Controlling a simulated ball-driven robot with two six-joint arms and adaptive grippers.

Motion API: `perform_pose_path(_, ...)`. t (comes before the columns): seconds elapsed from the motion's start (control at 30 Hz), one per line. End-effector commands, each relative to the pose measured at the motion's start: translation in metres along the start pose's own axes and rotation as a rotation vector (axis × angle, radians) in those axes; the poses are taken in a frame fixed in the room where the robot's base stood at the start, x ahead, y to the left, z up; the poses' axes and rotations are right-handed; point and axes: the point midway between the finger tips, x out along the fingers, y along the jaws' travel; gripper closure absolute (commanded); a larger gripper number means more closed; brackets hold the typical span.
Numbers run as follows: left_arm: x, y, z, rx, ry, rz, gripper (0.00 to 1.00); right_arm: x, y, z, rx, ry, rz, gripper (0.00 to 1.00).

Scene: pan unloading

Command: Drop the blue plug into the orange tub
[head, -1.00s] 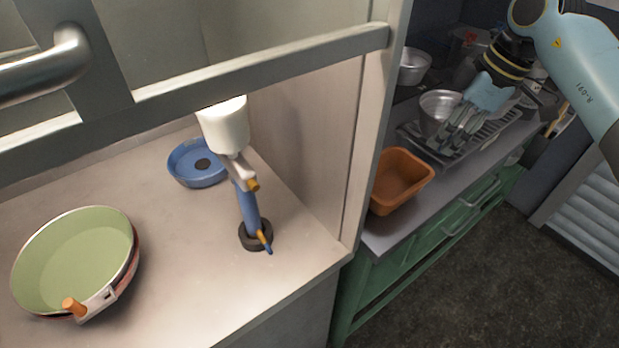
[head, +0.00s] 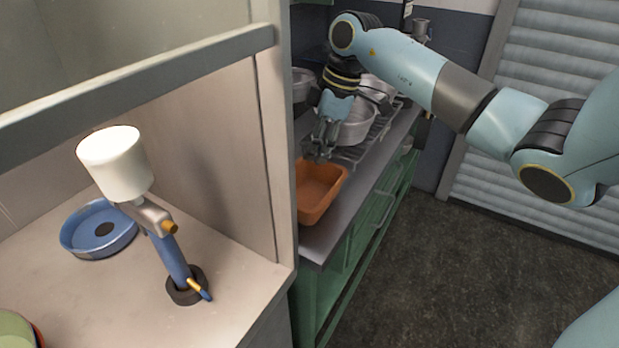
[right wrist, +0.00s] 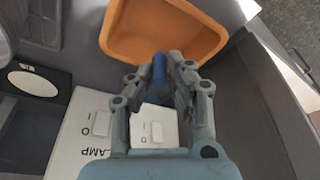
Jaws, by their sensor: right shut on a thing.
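The orange tub (head: 316,210) stands on the counter right of the booth wall in the head view, open side up. It also fills the top of the right wrist view (right wrist: 128,28). My right gripper (head: 319,153) is just above the back part of the tub, fingers pointing down. In the right wrist view, the gripper (right wrist: 158,75) is shut on the blue plug (right wrist: 158,70), a small blue piece between the fingertips. Most of the plug is hidden by the fingers. The plug cannot be made out in the head view. My left gripper is not in view.
Metal bowls (head: 357,128) and a wire rack (head: 378,128) stand behind the tub. In the booth are a spray gun (head: 150,215) with a white cup and a blue round dish (head: 72,235). A white switch plate labelled LAMP (right wrist: 85,135) shows near the gripper.

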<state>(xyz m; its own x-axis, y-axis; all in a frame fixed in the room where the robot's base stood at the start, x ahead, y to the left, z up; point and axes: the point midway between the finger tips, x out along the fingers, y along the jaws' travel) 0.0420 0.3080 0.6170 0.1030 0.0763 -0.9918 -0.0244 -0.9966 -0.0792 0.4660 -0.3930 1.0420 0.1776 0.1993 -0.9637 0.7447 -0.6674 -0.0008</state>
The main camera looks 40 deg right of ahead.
Motion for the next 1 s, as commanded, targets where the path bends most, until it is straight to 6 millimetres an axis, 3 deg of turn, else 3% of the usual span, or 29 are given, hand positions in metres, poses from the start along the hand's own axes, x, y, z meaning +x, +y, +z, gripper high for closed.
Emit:
perform_pose_path(0.3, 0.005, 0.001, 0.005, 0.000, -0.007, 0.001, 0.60, 0.004, 0.000, 0.001, -0.001, 0.000, 0.001, 0.95)
perform_pose_path(0.33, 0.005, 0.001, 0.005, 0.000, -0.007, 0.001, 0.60, 0.004, 0.000, 0.001, -0.001, 0.000, 0.001, 0.82)
perform_pose_path(0.53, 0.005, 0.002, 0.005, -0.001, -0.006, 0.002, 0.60, 0.004, 0.000, 0.001, 0.000, 0.000, 0.001, 0.57)
perform_pose_path(0.83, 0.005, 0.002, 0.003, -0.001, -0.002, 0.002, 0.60, 0.002, 0.001, 0.001, -0.001, 0.000, 0.001, 0.57)
perform_pose_path(1.0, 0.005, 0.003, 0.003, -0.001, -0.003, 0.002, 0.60, -0.022, 0.002, 0.002, -0.003, -0.001, 0.005, 0.57)
